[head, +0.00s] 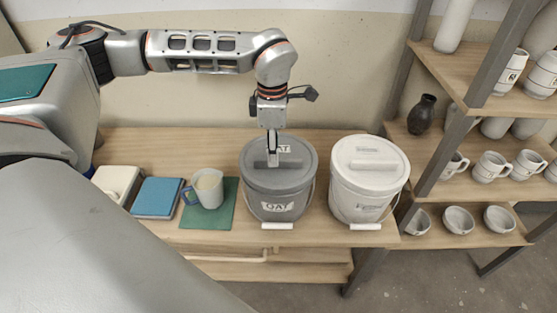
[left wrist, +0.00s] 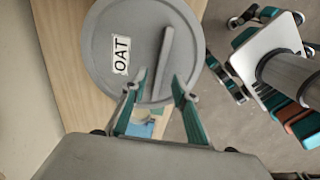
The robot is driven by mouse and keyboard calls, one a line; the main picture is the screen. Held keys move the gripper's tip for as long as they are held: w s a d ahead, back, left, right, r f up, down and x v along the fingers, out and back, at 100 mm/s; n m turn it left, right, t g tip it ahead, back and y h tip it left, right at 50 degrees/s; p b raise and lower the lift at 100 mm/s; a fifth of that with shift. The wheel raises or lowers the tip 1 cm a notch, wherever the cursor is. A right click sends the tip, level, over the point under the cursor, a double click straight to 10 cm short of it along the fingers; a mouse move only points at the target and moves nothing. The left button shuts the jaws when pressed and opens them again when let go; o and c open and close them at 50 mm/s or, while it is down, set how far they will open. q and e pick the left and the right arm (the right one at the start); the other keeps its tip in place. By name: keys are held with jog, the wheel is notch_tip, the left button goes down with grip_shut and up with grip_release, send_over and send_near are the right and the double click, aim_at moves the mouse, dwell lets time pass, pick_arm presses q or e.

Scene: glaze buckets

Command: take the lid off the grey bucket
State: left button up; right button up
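The grey bucket (head: 278,190) stands on the wooden table, with its grey lid (head: 298,160) on top. The lid has a raised bar handle (left wrist: 166,60) and a white label reading OAT in the left wrist view. My left gripper (head: 272,150) points down over the lid from above. In the left wrist view its two fingers (left wrist: 161,78) are apart, with the near end of the bar handle appearing between them. I cannot tell whether they touch the handle. My right gripper is not in view.
A white lidded bucket (head: 366,185) stands close on the right. On the left are a mug (head: 208,188) on a green mat (head: 222,216), a blue book-like block (head: 157,198) and a cream box (head: 116,182). A shelf of pottery (head: 470,183) stands at the right.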

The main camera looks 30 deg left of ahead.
pick_arm(q)
jog(key=shift+f, duration=1.3)
jog(key=shift+f, duration=0.2)
grip_shut()
